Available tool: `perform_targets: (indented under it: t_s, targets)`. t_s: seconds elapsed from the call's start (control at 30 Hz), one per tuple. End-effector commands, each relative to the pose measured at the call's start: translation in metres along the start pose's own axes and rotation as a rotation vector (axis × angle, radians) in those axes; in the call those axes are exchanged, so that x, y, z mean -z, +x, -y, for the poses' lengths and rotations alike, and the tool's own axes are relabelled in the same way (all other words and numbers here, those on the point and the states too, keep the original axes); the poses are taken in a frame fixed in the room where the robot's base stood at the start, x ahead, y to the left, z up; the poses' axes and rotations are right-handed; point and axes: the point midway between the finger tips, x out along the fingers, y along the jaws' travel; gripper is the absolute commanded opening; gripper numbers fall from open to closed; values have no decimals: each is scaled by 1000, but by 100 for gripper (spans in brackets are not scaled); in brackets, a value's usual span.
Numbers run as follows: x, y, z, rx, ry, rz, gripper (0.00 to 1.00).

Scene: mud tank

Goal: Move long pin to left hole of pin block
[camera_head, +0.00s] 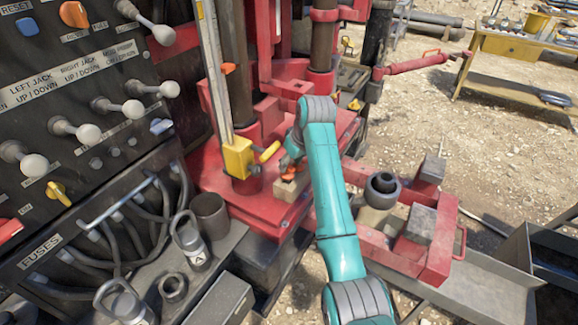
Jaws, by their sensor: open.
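My teal arm reaches across the middle of the view, and my gripper (289,168) is at its far end, small and partly hidden by the arm. It is open, just above a small pale block (287,189) on the red deck. This block looks like the pin block, but its holes cannot be made out. A small orange piece (291,172) shows at the gripper, over the block. It may be the head of a pin; I cannot tell whether it is the long pin or whether the fingers touch it.
A yellow bracket (238,158) on a tall post stands close left of my gripper. The red deck (250,205) holds upright columns behind it. A lever panel (80,90) is at left. A red frame (435,240) with a dark round fitting (382,185) lies right of my arm.

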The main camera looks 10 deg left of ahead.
Motion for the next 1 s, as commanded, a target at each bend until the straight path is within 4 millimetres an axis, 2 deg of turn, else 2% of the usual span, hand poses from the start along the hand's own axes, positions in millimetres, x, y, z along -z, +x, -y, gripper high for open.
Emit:
perform_targets:
  t_s: [0.2,0.43,0.63,1.0]
  targets:
    - [1,-46,-1,-2,0,-4,47]
    - [0,-79,0,0,-1,-2,47]
    - [0,-90,0,0,0,1,47]
    - [0,-90,0,0,0,1,47]
